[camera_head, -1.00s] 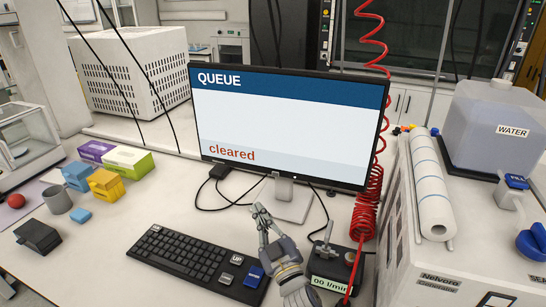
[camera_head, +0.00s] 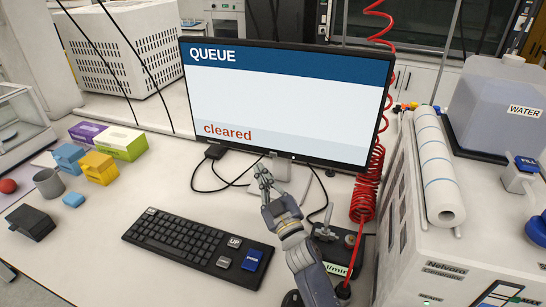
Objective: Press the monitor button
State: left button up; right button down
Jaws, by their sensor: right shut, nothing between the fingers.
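The monitor (camera_head: 285,105) stands at the middle back of the desk, its screen lit with a blue "QUEUE" bar and the red word "cleared". A small light spot, which may be the button, shows on its black lower bezel (camera_head: 293,157). My right gripper (camera_head: 263,172) is shut and empty. In the picture its fingertips lie just below the lower bezel, in front of the monitor's stand, and partly cover the stand. I cannot tell whether they touch the monitor. My left gripper is not in view.
A keyboard (camera_head: 190,249) lies in front of the monitor. A flow meter box (camera_head: 333,253) and red coiled hose (camera_head: 368,190) stand right of my right arm. A white generator (camera_head: 425,235) bounds the right side. Small boxes and a mug (camera_head: 48,182) are at left.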

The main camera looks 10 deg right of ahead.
aim_at(273, 155)
jog(key=w+d, duration=0.2)
jog(key=w, duration=0.1)
jog(key=w+d+b, duration=0.1)
jog(key=shift+w, duration=0.3)
dwell(1.2)
jog(key=shift+w+d, duration=0.2)
jog(key=shift+w, duration=0.15)
